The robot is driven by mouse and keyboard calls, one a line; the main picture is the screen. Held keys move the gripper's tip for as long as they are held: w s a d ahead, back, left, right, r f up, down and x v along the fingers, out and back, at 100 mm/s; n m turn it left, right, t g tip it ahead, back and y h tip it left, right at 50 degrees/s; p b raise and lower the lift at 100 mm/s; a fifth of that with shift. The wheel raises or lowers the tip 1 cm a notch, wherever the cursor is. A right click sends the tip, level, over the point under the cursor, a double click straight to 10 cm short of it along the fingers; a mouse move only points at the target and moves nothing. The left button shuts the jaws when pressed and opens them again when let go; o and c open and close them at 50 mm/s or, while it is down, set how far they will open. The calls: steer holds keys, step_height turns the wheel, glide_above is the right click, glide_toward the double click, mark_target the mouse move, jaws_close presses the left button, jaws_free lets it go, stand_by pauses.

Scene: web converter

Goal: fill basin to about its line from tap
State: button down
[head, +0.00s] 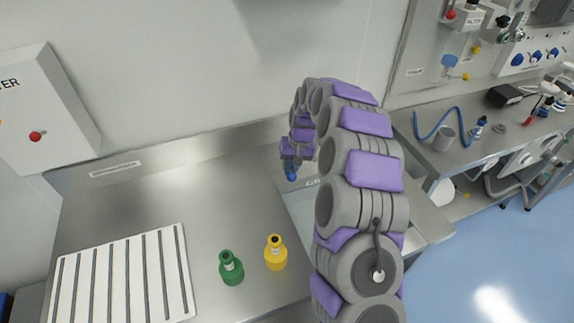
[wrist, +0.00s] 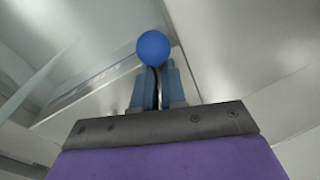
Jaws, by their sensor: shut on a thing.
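My gripper (head: 291,167) is at the far left side of the sunken steel basin (head: 300,208), beyond the bend of my arm. In the wrist view, my gripper's blue fingers (wrist: 157,88) are shut on a thin metal stem topped by a blue ball knob (wrist: 154,48). The blue knob also shows small in the head view (head: 291,178). I cannot tell whether this is the tap's lever, and no spout is clearly visible. My arm hides much of the basin. I see no running water, and neither the water level nor a fill line can be made out.
A green bottle (head: 231,268) and a yellow bottle (head: 275,253) stand on the steel counter left of the basin. A white slotted rack (head: 124,280) lies further left. A wall box with a red knob (head: 35,136) hangs above. Another bench (head: 470,150) stands at right.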

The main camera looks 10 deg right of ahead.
steer(key=shift+w+d+r+n+g+p, duration=0.1)
steer(key=shift+d+n+g+p, duration=0.1)
steer(key=shift+d+n, duration=0.4)
steer(key=shift+w+d+n+g+p, duration=0.1)
steer(key=shift+d+n+p, duration=0.15)
steer(key=shift+n, duration=0.55)
steer(key=c, duration=1.2)
jaws_free()
steer(key=d+r+p, duration=0.1)
steer(key=r, duration=0.4)
steer(key=d+r+p, duration=0.1)
steer(key=r, duration=0.5)
steer(key=d+r, duration=0.1)
steer(key=r, duration=0.4)
steer(key=shift+w+d+r+p, duration=0.15)
steer(key=shift+w+r+p, duration=0.15)
steer(key=shift+r+p, duration=0.1)
